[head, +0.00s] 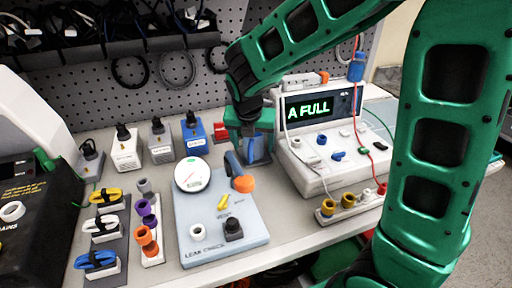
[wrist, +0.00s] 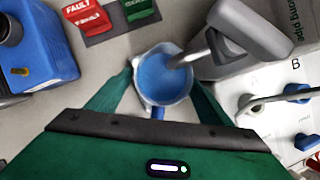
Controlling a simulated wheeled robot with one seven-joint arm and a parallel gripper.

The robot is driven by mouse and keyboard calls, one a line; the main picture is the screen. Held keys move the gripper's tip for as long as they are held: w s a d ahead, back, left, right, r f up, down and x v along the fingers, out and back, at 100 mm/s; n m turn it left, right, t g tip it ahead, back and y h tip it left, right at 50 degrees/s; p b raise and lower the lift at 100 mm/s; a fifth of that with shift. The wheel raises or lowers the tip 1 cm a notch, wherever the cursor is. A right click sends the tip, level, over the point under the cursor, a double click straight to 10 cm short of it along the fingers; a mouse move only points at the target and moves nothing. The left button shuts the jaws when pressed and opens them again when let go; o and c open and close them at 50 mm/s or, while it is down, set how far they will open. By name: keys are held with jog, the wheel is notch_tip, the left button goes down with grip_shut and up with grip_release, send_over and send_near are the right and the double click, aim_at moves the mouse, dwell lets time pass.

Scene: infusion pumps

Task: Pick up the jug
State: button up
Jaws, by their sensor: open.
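The jug (wrist: 157,78) is a clear round vessel seen from above in the wrist view, with blue liquid inside and a blue handle at its lower side. In the head view the jug (head: 258,150) stands on the bench beside the white display unit, partly hidden by my gripper. My gripper (wrist: 161,88) is open, with one green finger on each side of the jug. I cannot tell whether the fingers touch it. In the head view my gripper (head: 250,122) points down over the jug.
A grey spout (wrist: 240,32) reaches over the jug's rim. The white unit (head: 318,150) reading "A FULL" stands close right. A leak check board (head: 215,235) with a gauge lies in front. Blue (head: 194,135) and white pumps stand left. Red and green tags (wrist: 90,18) lie behind the jug.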

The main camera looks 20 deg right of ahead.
jog(key=shift+x, duration=0.75)
jog(key=shift+c, duration=0.6)
jog(key=c, duration=1.2)
jog(key=shift+r, duration=0.25)
